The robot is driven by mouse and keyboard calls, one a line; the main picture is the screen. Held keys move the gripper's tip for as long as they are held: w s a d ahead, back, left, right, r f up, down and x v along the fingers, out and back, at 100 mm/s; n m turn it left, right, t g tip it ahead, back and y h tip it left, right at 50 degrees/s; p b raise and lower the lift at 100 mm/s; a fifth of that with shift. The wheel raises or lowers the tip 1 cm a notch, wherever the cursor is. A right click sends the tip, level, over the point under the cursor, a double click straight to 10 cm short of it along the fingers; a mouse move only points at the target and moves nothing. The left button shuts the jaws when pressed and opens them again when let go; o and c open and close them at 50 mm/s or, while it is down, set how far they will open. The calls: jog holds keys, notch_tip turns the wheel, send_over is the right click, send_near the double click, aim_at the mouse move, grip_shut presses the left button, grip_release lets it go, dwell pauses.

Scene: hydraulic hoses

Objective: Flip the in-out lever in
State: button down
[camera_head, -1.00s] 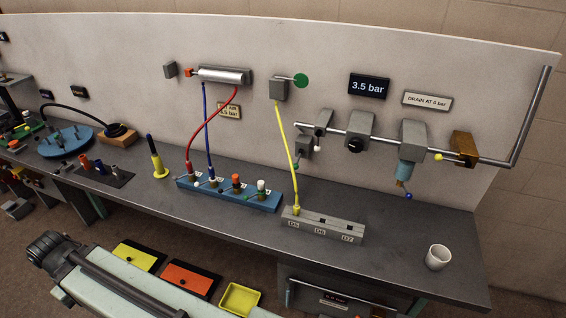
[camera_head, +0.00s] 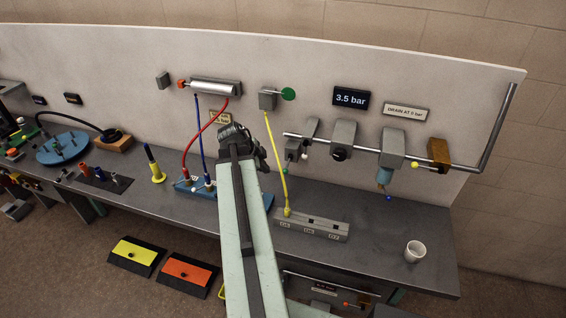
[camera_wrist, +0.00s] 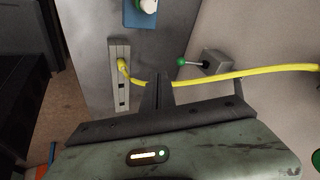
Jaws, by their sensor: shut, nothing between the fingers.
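No lever carries a readable in-out label. A small lever with a green ball (camera_wrist: 181,61) sticks out from a grey box (camera_wrist: 217,60) in the wrist view. In the head view, a small green ball (camera_head: 285,170) hangs below a grey box (camera_head: 292,149) on the wall panel. My gripper (camera_wrist: 158,78) shows in the wrist view with its dark fingers shut and empty. The green ball lies beyond the fingertips, a little to the right, apart from them. In the head view my arm covers part of the bench, and the fingers cannot be made out.
A yellow hose (camera_head: 278,160) runs from a wall box (camera_head: 268,100) to a grey port block (camera_head: 318,228); it crosses beyond the fingers in the wrist view. Red and blue hoses reach a blue block (camera_head: 196,194), partly behind my arm. A white cup (camera_head: 415,251) stands at right.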

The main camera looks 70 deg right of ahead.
jog(key=s+d+f+m+b, duration=0.1)
jog(key=s+d+f+b, duration=0.2)
jog(key=d+f+b, duration=0.6)
jog(key=shift+s+d+b, duration=0.25)
jog(key=shift+d+b, duration=0.05)
jog(key=shift+b, duration=0.15)
jog(key=shift+f, duration=0.15)
